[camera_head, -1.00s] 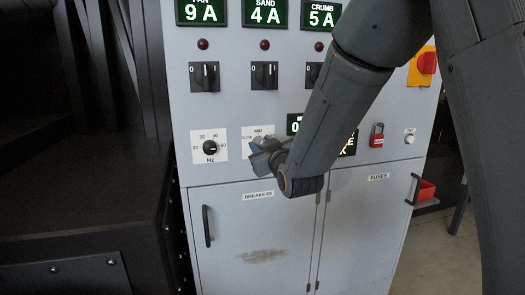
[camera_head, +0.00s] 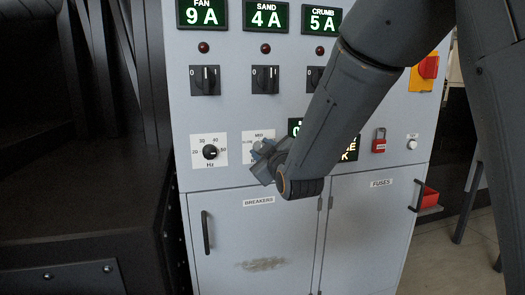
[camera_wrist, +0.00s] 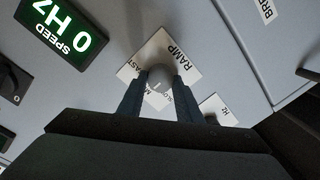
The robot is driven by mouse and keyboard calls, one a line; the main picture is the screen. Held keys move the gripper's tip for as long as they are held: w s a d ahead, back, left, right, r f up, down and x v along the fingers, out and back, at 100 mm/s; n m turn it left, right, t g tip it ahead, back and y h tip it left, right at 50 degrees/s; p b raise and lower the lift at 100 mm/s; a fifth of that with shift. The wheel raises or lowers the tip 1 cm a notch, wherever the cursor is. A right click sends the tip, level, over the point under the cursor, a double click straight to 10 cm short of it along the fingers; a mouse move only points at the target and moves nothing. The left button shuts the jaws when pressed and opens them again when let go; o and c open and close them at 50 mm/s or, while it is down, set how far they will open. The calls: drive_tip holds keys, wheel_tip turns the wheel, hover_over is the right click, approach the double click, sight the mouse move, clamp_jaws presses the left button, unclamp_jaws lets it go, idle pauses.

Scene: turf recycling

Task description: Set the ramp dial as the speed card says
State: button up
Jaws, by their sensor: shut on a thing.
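The ramp dial is a round grey knob (camera_wrist: 159,76) on a white plate marked RAMP, FAST, MED and SLOW in the wrist view. A light pointer line shows on the knob, on the side near MED. My gripper (camera_wrist: 159,88) is shut on the knob, one dark finger on each side. In the head view my gripper (camera_head: 262,153) is at the dial's white plate (camera_head: 257,137), and the knob is hidden behind it. No speed card can be made out.
A black Hz dial (camera_head: 210,152) sits left of my gripper. A green speed display (camera_wrist: 68,32) reads 0 HZ. Black switches (camera_head: 265,79) sit above, and a red padlock (camera_head: 379,141) is to the right. Cabinet doors (camera_head: 255,240) are below.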

drive_tip(key=o, duration=1)
drive_tip(key=shift+o, duration=0.2)
drive_tip(key=b+v, duration=0.1)
drive_tip(key=v, duration=0.7)
drive_tip(key=shift+b, duration=0.4)
